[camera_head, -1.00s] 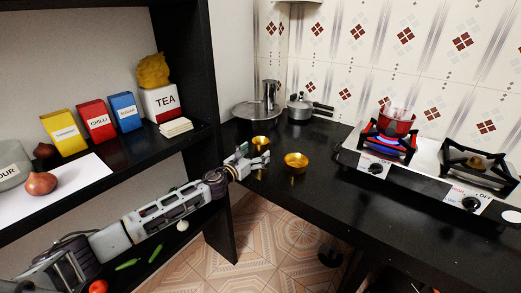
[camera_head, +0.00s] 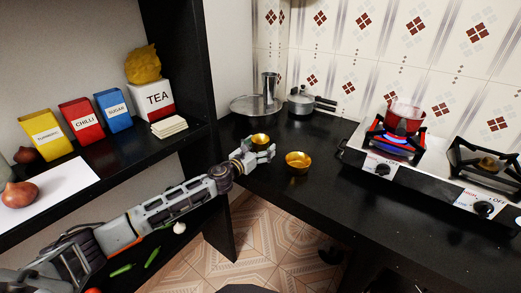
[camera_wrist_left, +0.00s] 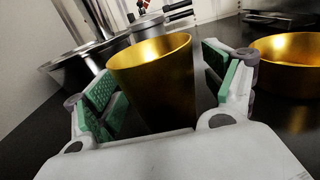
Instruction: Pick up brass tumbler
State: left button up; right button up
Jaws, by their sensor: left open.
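A brass tumbler (camera_head: 260,139) stands upright on the black counter (camera_head: 330,195). In the left wrist view the tumbler (camera_wrist_left: 160,75) stands between the two green-padded fingers. My left gripper (camera_head: 258,153) is open around it, with gaps showing at both pads. A second brass vessel, a wider bowl (camera_head: 298,161), stands just to the right; it also shows in the left wrist view (camera_wrist_left: 290,65). In the head view the gripper hides the tumbler's lower part. My right gripper is not in view.
A gas stove with a red saucepan (camera_head: 403,120) over a lit burner is at right. A dark shelf upright (camera_head: 196,70) stands left of the counter.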

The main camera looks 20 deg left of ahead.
pick_arm(q)
jog(key=c, duration=1.1)
jog(key=shift+c, duration=0.2)
jog(key=shift+r, duration=0.15)
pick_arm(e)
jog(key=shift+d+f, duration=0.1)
